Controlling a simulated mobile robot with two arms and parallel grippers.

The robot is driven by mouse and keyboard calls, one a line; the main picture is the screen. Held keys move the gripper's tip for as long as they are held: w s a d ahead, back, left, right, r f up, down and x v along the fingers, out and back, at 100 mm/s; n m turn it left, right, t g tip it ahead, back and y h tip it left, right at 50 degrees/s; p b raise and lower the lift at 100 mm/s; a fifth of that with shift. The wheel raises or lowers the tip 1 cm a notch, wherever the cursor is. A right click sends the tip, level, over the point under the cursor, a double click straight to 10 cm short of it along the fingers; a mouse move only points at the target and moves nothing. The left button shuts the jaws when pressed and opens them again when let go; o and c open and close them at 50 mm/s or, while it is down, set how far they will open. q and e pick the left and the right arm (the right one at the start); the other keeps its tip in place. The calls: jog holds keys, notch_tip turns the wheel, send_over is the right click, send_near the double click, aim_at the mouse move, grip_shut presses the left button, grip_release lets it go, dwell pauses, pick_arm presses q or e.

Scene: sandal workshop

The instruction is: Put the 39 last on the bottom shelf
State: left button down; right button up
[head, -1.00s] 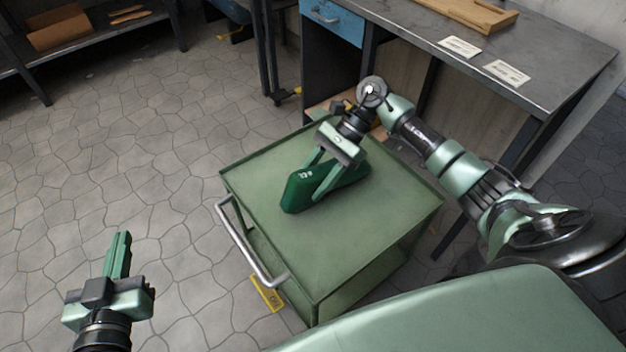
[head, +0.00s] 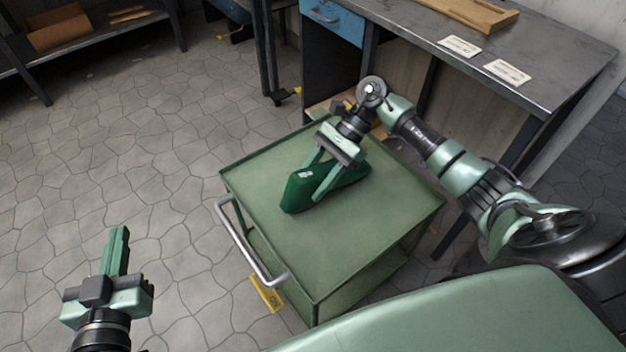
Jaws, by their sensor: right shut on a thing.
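A dark green last (head: 299,193) lies on its side or sole on the top of a green cart (head: 290,252); a pale mark on its end is too small to read. My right gripper (head: 318,176) is shut on the last, with its fingers on either side of it. The last seems to be at the cart's top surface; I cannot tell whether it touches. The cart has a lower shelf, mostly hidden under the top. My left gripper (head: 118,250) is over the floor at the lower left, away from the cart; its fingers overlap in this view.
A grey workbench (head: 545,75) with a wooden tray (head: 470,12) and two paper cards (head: 507,72) stands behind the cart. A dark shelf unit (head: 110,28) is at the upper left. A yellow tag (head: 267,294) is by the cart's base. The left floor is clear.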

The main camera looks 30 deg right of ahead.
dwell(0.4)
jog(key=o, duration=1.4)
jog(key=shift+o, duration=0.2)
